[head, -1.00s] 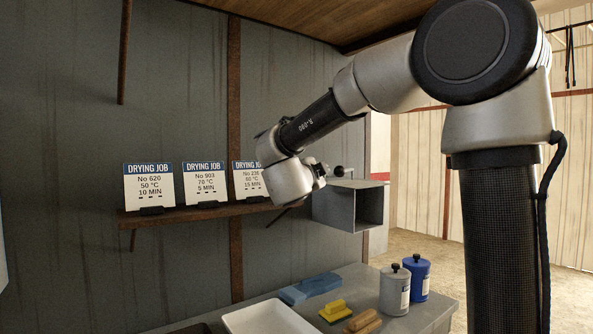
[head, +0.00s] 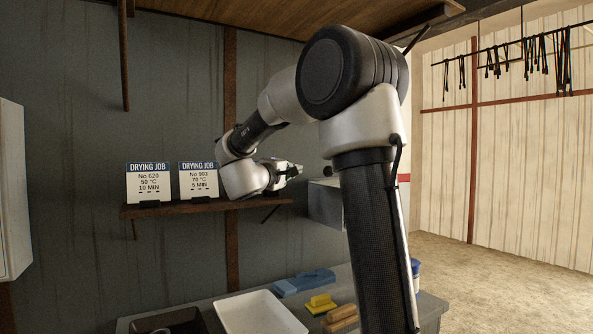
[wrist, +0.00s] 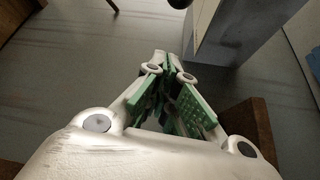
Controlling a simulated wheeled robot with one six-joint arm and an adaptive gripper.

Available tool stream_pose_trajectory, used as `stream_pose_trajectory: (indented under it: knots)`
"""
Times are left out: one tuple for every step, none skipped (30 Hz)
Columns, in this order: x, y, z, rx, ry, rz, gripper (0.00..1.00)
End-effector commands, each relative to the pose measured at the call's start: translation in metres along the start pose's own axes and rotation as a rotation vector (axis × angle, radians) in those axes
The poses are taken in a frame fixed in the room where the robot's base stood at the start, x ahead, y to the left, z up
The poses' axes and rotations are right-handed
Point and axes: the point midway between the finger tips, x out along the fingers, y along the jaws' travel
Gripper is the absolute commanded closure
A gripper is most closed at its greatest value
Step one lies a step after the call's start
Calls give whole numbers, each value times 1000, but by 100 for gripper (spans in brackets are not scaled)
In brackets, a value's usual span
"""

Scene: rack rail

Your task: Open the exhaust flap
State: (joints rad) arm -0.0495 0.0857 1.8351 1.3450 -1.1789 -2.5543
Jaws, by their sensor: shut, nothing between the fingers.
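A grey metal box (head: 325,203), which looks like the exhaust duct, is fixed on the wall right of the shelf. My arm's column hides its right part and opening, so I cannot tell how the flap stands. A dark round knob (head: 328,171) shows at the box's top. My gripper (head: 297,170) is shut and empty, just left of the knob and apart from it. In the wrist view the shut green-padded fingers (wrist: 170,62) point toward the wall, the grey box (wrist: 212,35) is to their right, and a dark rounded part (wrist: 237,8) is at the top.
A wooden shelf (head: 165,210) with drying-job cards (head: 149,182) runs behind and below my wrist. The bench below holds a white tray (head: 262,315), blue cloth (head: 304,282), yellow brush (head: 320,303) and wooden-handled tool (head: 341,318). A white cabinet (head: 13,190) is at far left.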

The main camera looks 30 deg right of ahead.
Motion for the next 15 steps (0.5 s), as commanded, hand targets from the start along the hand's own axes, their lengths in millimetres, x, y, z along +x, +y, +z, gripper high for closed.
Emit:
stream_pose_trajectory:
  knots:
    - [6, 0, 0, 0, -2, 1, 100]
    - [11, 0, 1, 1, -3, 1, 100]
    - [18, 0, 1, 1, -3, 0, 100]
    - [23, 0, 1, 1, -3, 0, 100]
    - [29, 0, 1, 2, -4, 1, 100]
    - [38, 0, 1, 2, -3, 1, 100]
    - [45, 0, 1, 1, -4, 1, 100]
    - [52, 0, 1, 2, -4, 1, 100]
    - [60, 0, 1, 3, -4, 1, 100]
    - [67, -1, 1, 3, -4, 0, 100]
    - [73, -1, 1, 3, -3, 0, 100]
    - [82, 0, 1, 3, -3, 1, 100]
    - [88, 0, 1, 3, -2, 0, 100]
    - [93, 0, 1, 3, -2, 0, 100]
    - [94, 0, 5, 3, -1, 1, 100]
